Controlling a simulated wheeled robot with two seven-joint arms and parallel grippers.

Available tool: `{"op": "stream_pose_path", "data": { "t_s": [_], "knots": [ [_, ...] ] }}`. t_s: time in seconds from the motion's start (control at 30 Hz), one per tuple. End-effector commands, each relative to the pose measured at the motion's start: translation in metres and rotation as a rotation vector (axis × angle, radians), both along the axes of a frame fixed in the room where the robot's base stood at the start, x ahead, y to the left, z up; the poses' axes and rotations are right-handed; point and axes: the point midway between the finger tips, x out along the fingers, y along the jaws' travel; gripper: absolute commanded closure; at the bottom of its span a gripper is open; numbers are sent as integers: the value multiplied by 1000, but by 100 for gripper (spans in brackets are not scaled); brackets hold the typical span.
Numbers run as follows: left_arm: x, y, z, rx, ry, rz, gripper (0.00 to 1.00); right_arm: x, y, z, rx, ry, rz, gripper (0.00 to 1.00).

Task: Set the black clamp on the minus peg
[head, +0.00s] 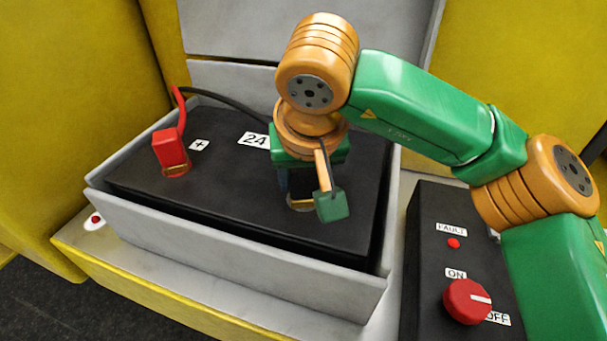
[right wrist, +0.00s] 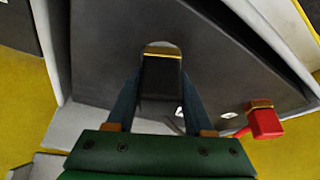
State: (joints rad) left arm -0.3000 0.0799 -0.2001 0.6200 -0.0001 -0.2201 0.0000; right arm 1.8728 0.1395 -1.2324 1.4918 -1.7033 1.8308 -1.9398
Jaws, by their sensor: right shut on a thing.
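My right gripper (head: 304,192) points down over the right part of the black battery top. It is shut on the black clamp (right wrist: 160,82), which sits between its two blue fingers in the right wrist view. The clamp's brass end (right wrist: 163,53) shows at the fingertips, against a pale round spot (right wrist: 160,44) on the battery top. In the head view the gripper largely covers the black clamp (head: 300,187). The minus peg is hidden under the clamp, and I cannot tell whether the clamp touches or surrounds it. My left gripper is not in view.
A red clamp (head: 171,150) stands beside the plus label (head: 199,145) on the battery (head: 225,190). A black cable (head: 225,100) runs behind. A grey tray (head: 240,262) rims the battery. A black control box (head: 430,260) with a red knob (head: 466,301) stands at right.

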Motion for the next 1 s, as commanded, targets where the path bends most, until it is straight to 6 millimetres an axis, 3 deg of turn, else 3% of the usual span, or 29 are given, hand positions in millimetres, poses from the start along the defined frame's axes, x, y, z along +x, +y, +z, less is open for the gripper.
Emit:
{"op": "stream_pose_path", "data": {
  "t_s": [0.27, 0.3, 0.4, 0.73, 1.0],
  "knots": [
    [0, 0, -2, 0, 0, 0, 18, 0, 0, -3, 0, 1, 0, 100],
    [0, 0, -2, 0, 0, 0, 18, 0, 0, -3, 0, 1, 0, 42],
    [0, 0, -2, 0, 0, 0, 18, 0, 0, -3, 0, 1, 0, 15],
    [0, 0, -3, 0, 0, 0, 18, -1, 0, 0, 0, 0, -1, 13],
    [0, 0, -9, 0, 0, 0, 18, -23, -3, 49, 2, -2, -1, 13]
  ]
}}
